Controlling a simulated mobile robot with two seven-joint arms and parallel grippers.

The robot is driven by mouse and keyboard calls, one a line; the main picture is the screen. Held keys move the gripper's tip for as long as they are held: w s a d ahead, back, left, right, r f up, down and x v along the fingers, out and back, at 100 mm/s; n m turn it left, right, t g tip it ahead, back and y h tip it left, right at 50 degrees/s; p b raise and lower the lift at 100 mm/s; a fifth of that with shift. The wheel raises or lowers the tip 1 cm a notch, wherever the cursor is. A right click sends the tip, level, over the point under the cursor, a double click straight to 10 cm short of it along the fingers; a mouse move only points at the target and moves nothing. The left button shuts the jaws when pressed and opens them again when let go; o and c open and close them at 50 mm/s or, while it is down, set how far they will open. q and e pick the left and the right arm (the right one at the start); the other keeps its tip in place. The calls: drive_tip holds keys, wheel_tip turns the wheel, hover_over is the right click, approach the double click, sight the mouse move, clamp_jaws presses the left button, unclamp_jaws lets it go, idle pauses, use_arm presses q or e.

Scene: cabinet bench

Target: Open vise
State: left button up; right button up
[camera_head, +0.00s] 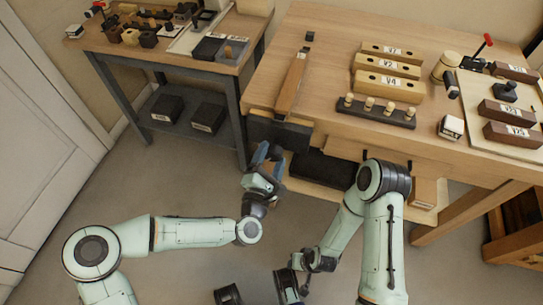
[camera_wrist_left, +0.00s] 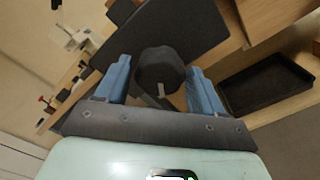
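The vise's dark jaw plate (camera_head: 280,132) is at the front left edge of the wooden workbench. It also shows as a large dark plate in the left wrist view (camera_wrist_left: 190,30). A round black knob (camera_wrist_left: 158,70) stands out from this plate. My left gripper (camera_head: 268,158) is in front of the vise, below the bench top. In the left wrist view its two blue fingers (camera_wrist_left: 158,88) are apart, one on each side of the knob; contact is unclear. My right gripper (camera_head: 290,285) is low near the bottom of the head view, away from the bench; its fingers are unclear.
A long wooden bar (camera_head: 292,85) lies on the bench above the vise. Labelled blocks (camera_head: 390,68) and a peg rack (camera_head: 376,111) lie farther right. A black tray (camera_wrist_left: 266,85) is under the bench. A side table (camera_head: 160,50) stands left; the floor between is clear.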

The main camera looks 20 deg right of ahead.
use_arm(q)
drive_tip(key=c, duration=0.5)
drive_tip(key=n, duration=0.2)
drive_tip(key=shift+f+n+b, duration=0.15)
drive_tip(key=shift+n+b, duration=0.15)
drive_tip(key=shift+b, duration=0.05)
drive_tip(key=shift+c, duration=0.2)
drive_tip(key=shift+n, duration=0.7)
